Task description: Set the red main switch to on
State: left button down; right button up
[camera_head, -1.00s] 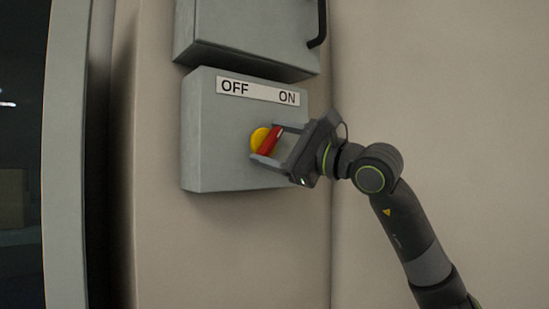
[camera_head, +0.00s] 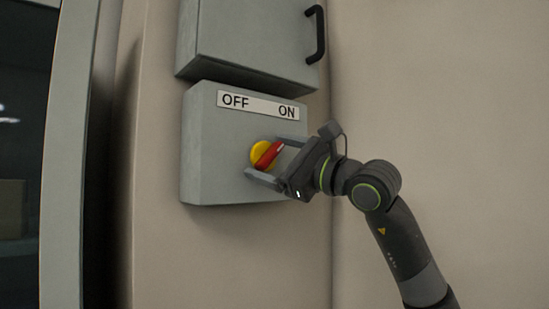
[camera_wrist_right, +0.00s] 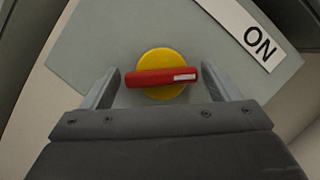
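The red main switch (camera_head: 268,155) is a red handle on a round yellow base (camera_head: 257,150), on the front of a grey box (camera_head: 215,150). Its white-marked end points up and right, roughly toward the ON end of the label. My right gripper (camera_head: 265,156) is at the switch, with one finger above and right of the handle and one below and left. In the right wrist view the red handle (camera_wrist_right: 160,77) lies crosswise between the open fingers (camera_wrist_right: 164,80), one near each end. I cannot tell whether they touch it. My left gripper is not in view.
A white OFF/ON label (camera_head: 258,105) runs along the box top. A grey cabinet (camera_head: 250,40) with a black handle (camera_head: 316,35) hangs just above. The beige wall (camera_head: 440,110) to the right is clear. A grey frame edge (camera_head: 70,150) stands at the left.

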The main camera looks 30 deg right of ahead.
jog(key=shift+o, duration=0.2)
jog(key=b+v, duration=1.2)
jog(key=v, duration=0.5)
jog(key=shift+s, duration=0.2)
dwell(0.4)
